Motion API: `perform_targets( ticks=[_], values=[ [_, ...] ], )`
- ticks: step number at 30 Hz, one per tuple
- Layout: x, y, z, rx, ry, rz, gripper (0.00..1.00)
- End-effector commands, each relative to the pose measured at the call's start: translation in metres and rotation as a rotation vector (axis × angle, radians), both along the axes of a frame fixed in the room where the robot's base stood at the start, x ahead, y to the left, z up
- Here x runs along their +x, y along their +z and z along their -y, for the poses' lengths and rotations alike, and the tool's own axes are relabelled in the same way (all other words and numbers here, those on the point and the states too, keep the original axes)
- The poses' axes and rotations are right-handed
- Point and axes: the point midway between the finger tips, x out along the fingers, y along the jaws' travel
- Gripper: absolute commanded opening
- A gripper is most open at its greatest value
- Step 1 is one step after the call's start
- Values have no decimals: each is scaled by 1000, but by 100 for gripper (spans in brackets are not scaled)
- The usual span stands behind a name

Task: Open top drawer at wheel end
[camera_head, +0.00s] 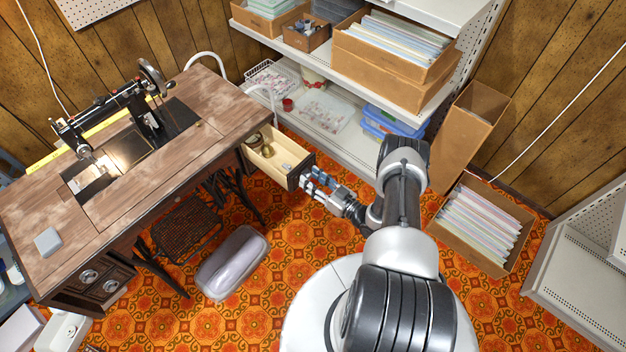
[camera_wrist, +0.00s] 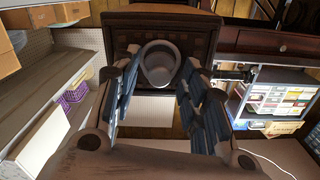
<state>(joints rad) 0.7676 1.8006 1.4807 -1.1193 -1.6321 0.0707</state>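The sewing table (camera_head: 150,190) has its black machine (camera_head: 115,105) on top, with the handwheel (camera_head: 151,77) toward the right end. The top drawer (camera_head: 300,170) at that end stands pulled out, its pale inside showing small items, some brass-coloured. My gripper (camera_head: 315,183) is just outside the drawer front. In the wrist view, the dark carved drawer front (camera_wrist: 122,45) faces me, with a grey rounded ring pull (camera_wrist: 158,84) on it. My gripper's fingers are apart on either side of the pull; I cannot tell whether they touch it.
Shelves with boxes (camera_head: 395,75) stand behind the drawer. A cardboard box of papers (camera_head: 520,225) is on the floor at right. A grey rounded case (camera_head: 232,262) lies by the treadle (camera_head: 185,228). Patterned floor (camera_head: 300,235) is clear before the drawer.

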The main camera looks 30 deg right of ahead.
Motion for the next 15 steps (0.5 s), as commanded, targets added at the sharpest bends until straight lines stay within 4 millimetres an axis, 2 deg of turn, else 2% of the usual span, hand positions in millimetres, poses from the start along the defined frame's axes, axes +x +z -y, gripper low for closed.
perform_targets(
  ticks=[2,15],
  values=[
    [0,0,0,0,0,0,34],
    [0,0,0,0,0,-1,5]
  ],
)
